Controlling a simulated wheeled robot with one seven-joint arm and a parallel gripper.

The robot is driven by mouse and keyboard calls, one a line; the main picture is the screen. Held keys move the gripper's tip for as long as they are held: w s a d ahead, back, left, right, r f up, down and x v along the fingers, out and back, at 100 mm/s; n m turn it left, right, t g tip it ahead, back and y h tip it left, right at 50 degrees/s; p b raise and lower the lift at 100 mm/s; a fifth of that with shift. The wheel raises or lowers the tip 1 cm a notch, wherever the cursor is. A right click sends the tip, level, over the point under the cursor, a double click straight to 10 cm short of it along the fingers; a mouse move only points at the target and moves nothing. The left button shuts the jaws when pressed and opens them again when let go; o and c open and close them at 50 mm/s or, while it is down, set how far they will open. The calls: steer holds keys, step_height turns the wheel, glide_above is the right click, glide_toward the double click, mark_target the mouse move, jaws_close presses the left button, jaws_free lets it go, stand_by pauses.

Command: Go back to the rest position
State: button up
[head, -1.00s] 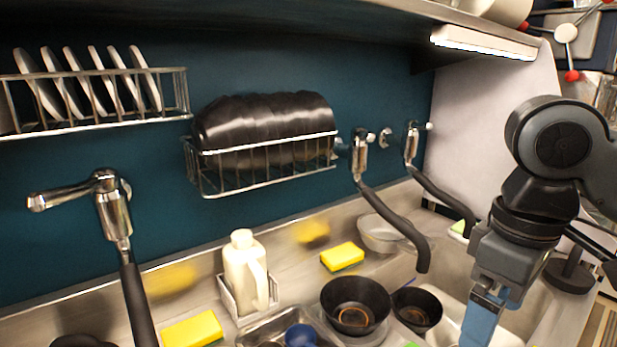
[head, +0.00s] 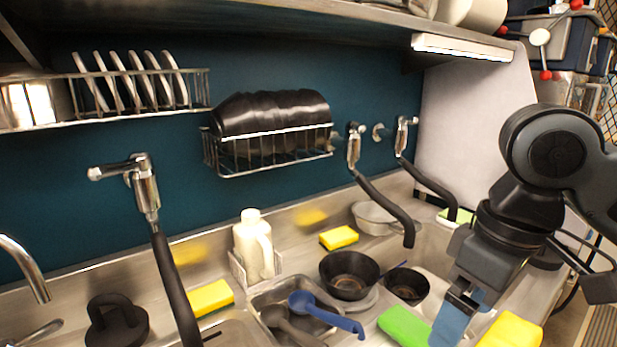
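My gripper (head: 462,306) hangs at the right, pointing down over the sink area. A flat blue piece shows at its lower end; I cannot tell whether it is a finger or something held. The fingertips are not clear enough to tell open from shut. A green sponge (head: 405,327) lies to the left of the gripper and a yellow block (head: 511,331) to its right in the picture.
A metal tray (head: 262,299) holds a blue ladle (head: 325,310). Dark bowls (head: 349,274) stand beside it. A white bottle (head: 253,247) is by the wall. Wall racks (head: 265,146), black-handled taps (head: 170,275) and an overhead shelf (head: 360,19) surround the sink.

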steer(key=w+a+r+m+t+y, duration=0.1)
steer(key=a+m+t+y, duration=0.15)
steer(key=a+y, duration=0.55)
steer(key=w+a+r+m+t+y, duration=0.1)
steer(key=a+t+y, duration=0.25)
steer(key=a, duration=0.85)
steer(key=s+d+f+m+t+h, duration=0.95)
steer(key=s+d+f, duration=0.25)
steer(key=s+f, duration=0.3)
steer(key=s+d+n+h, duration=0.1)
steer(key=s+d+n, duration=0.1)
steer(key=s+d, duration=0.35)
steer(key=s+d+n+g+h, duration=0.1)
steer(key=s+d+n, duration=0.1)
steer(key=s, duration=0.6)
steer(key=s+d+n+h, duration=0.1)
steer(key=s+d+n, duration=0.15)
steer(key=s, duration=0.45)
step_height(320, 180, down, 10)
steer(key=b, duration=1)
steer(key=shift+w+d+r+m, duration=0.2)
steer(key=shift+d+m, duration=0.1)
steer(key=shift+m, duration=0.15)
